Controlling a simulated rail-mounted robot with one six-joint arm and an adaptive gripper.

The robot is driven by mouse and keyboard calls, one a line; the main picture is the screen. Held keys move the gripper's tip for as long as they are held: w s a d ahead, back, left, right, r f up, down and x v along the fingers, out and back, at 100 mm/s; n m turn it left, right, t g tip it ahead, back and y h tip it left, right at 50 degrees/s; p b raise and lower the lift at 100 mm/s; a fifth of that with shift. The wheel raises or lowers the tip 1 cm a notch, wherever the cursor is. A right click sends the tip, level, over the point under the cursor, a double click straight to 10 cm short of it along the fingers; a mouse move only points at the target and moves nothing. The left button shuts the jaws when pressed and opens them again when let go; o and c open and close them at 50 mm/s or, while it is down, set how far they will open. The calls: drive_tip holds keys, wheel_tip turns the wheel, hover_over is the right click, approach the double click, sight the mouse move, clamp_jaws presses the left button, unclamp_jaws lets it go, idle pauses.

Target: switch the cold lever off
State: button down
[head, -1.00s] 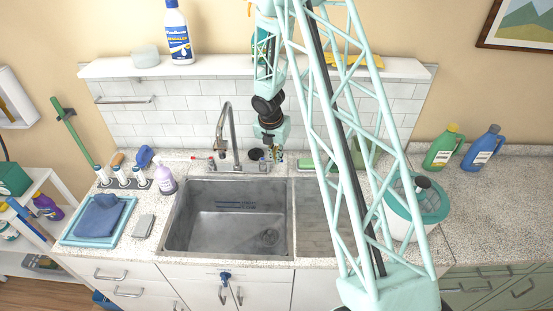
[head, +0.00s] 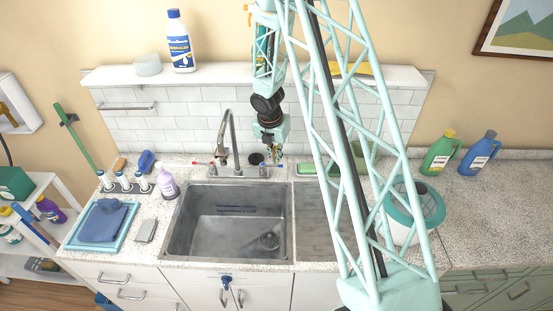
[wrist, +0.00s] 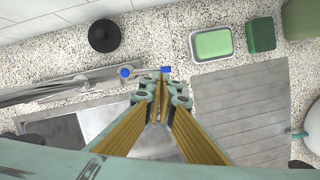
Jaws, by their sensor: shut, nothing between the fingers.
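The cold lever (wrist: 145,70) shows in the wrist view as a thin bar with a round blue cap at its left end and a blue tip (wrist: 166,69) at its right end. In the head view the cold lever (head: 280,166) sits right of the faucet (head: 228,135), partly hidden by my gripper. My gripper (wrist: 162,82) is shut and empty, with its fingertips close beside the lever's blue tip; I cannot tell whether they touch. In the head view my gripper (head: 270,152) points down behind the sink. The red-tipped hot lever (head: 203,163) is on the left.
The sink (head: 227,220) lies in front. A black round knob (wrist: 104,35) is behind the lever. A shelf (head: 215,75) hangs above the tiles.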

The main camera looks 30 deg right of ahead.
drive_tip(key=shift+v, duration=2.75)
drive_tip(key=shift+d, duration=0.1)
drive_tip(key=s+a+r+m+t+b, duration=0.1)
drive_tip(key=s+a+r+m+b, duration=0.5)
drive_tip(key=s+r, duration=0.4)
drive_tip(key=s+a+r+m+b, duration=0.4)
drive_tip(key=s+r+m+b, duration=0.3)
drive_tip(key=r, duration=0.5)
drive_tip(key=s+a+m+b, duration=0.3)
drive_tip(key=s+a+m, duration=0.1)
drive_tip(key=s, duration=0.6)
drive_tip(key=s+a+f+m+t+y+b, duration=0.1)
drive_tip(key=s+a+m+b, duration=0.2)
drive_tip(key=s, duration=0.7)
drive_tip(key=s+a+m+y+b, duration=0.1)
drive_tip(key=s+a+m+b, duration=0.2)
drive_tip(key=s, duration=0.7)
drive_tip(key=a+m, duration=0.2)
drive_tip(key=m, duration=0.1)
drive_tip(key=shift+s+f, duration=0.2)
drive_tip(key=shift+s, duration=0.1)
